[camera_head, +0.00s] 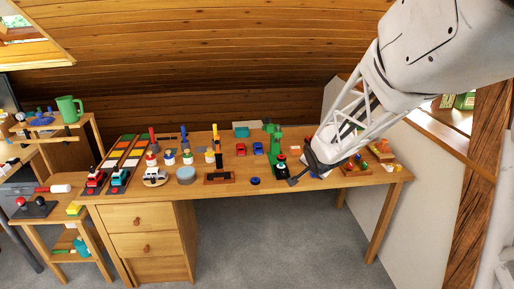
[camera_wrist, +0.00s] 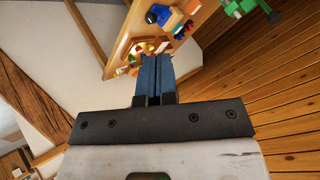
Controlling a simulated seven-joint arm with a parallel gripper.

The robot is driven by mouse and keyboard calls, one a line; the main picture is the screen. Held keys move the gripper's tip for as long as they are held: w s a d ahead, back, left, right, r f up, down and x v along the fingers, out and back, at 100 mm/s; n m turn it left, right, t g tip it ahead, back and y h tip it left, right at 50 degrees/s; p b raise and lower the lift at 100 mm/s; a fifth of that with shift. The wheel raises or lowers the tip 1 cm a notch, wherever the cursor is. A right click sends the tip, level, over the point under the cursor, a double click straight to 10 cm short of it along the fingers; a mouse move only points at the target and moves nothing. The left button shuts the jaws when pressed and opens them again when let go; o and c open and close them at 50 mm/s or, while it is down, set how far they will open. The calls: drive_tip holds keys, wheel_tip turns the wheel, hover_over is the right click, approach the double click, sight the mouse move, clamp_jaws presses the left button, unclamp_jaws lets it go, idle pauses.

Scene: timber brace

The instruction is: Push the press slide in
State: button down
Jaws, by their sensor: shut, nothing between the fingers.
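A green upright press-like device (camera_head: 274,143) stands on the wooden table, right of its middle. Part of a green thing (camera_wrist: 240,8) shows at the top of the wrist view, cut off by the edge.
The table (camera_head: 330,180) holds several toys and stands to the left: a round grey-blue tin (camera_head: 186,174), a white toy car (camera_head: 154,176), a black frame with an orange post (camera_head: 218,177). A blue disc (camera_head: 254,181) lies near the front edge. A tray of coloured pieces (camera_head: 356,167) is right of my gripper.

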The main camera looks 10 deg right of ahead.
sight(284, 174)
drive_tip(key=w+d+f+m+t+y, duration=0.2)
drive_tip(key=w+f+m+y, duration=0.2)
drive_tip(key=w+f, duration=1.1)
wheel_tip(284, 174, down, 3)
drive_tip(key=shift+w+f+m+t, duration=0.15)
drive_tip(key=shift+w+m+t, duration=0.2)
drive_tip(key=shift+m, duration=0.25)
drive_tip(key=shift+w+f, duration=0.1)
drive_tip(key=x, duration=0.7)
drive_tip(key=r+x, duration=0.1)
drive_tip(key=x, duration=0.3)
drive_tip(key=shift+w+a+f, duration=0.1)
drive_tip(key=shift+w+a, duration=0.2)
drive_tip(key=shift+w, duration=0.3)
drive_tip(key=shift+w+a, duration=0.2)
drive_tip(key=shift+w, duration=0.6)
drive_tip(key=shift+w, duration=0.1)
